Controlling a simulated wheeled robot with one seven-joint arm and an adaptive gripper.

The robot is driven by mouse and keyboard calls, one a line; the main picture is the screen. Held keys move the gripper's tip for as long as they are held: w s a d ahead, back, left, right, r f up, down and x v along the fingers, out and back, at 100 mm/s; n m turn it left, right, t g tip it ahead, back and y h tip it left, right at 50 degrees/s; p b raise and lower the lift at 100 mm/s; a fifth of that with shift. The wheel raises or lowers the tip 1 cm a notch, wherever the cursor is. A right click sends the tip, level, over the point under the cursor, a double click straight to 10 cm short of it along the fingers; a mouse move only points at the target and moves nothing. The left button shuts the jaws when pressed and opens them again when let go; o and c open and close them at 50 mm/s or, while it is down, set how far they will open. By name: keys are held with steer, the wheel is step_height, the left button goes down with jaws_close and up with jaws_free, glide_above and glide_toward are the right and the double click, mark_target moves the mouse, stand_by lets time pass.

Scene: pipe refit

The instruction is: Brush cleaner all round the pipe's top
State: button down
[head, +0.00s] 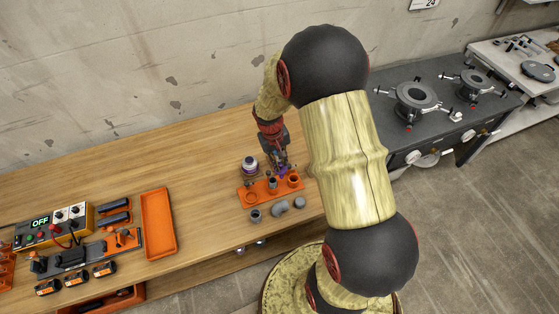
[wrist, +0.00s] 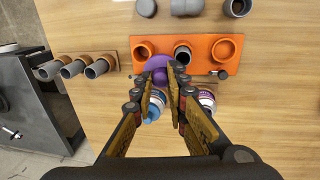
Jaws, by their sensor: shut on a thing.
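My gripper (wrist: 161,78) is shut on a purple cap-like piece (wrist: 159,64), held over the front edge of the orange holder in the wrist view. My gripper also shows in the head view (head: 282,163), above the right part of the holder. A grey pipe (wrist: 183,53) stands upright in the middle socket of the orange holder (wrist: 202,70), its dark open top facing up. The purple piece is just beside the pipe top in the wrist view; I cannot tell whether they touch. Any brush under the purple piece is hidden.
A purple-and-white can (wrist: 208,101) and a blue-topped can (wrist: 153,108) stand behind the holder, partly hidden by my fingers. Loose grey fittings (head: 279,207) lie before it. An orange tray (head: 158,222) and clear wood lie left.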

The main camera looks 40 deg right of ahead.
steer(key=shift+f+b, duration=0.4)
steer(key=shift+f, duration=0.35)
steer(key=shift+a, duration=0.1)
steer(key=shift+w+a+f, duration=0.1)
steer(key=shift+w+a, duration=0.05)
steer(key=shift+a, duration=0.45)
steer(key=shift+w, duration=0.1)
steer(key=shift+w, duration=0.4)
steer(key=shift+w, duration=0.1)
steer(key=shift+w+a, duration=0.15)
steer(key=shift+w, duration=0.2)
